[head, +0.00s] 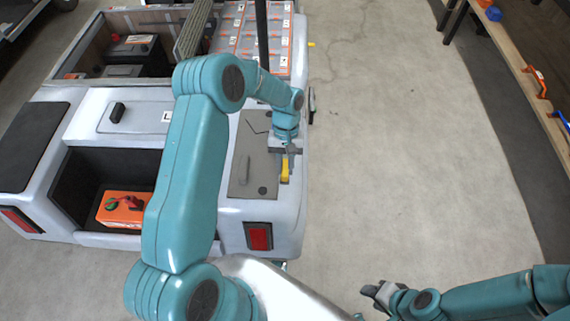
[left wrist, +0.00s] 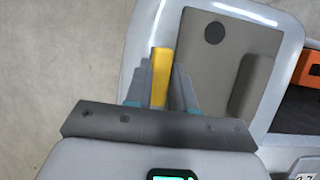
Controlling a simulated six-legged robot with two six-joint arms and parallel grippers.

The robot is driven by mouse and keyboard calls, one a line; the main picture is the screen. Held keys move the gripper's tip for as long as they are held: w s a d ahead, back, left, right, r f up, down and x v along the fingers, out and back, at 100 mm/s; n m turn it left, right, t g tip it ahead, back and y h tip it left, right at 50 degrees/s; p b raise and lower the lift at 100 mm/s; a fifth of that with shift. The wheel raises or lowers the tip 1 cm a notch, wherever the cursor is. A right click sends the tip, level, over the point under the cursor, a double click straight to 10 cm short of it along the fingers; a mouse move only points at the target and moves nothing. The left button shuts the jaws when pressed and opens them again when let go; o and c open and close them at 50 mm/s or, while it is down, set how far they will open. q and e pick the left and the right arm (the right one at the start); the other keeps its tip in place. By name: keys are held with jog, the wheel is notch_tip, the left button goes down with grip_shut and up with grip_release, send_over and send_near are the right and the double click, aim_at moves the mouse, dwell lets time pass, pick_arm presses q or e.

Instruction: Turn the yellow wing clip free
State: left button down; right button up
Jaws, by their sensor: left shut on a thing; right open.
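The yellow wing clip (head: 285,172) is on the right side of the cart's rear, at the edge of a grey panel (head: 256,160). My left gripper (head: 285,155) comes down from above and is shut on the clip. In the left wrist view the clip (left wrist: 161,66) stands between the two grey fingers (left wrist: 160,92), its far end sticking out past the tips. The lower part of the clip is hidden by the gripper. My right gripper (head: 378,291) is open and empty above the floor at the lower right, away from the cart.
The white cart (head: 285,215) fills the left and middle. An open bay holds an orange box (head: 122,212) with a red and green top. A dark post (head: 262,40) rises close behind my left wrist. A wooden bench (head: 520,65) stands at the right. The floor between is clear.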

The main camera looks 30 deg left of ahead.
pick_arm(q)
jog(key=c, duration=1)
grip_release()
jog(key=shift+o, duration=0.2)
jog(key=shift+r, duration=0.1)
jog(key=v, duration=1.6)
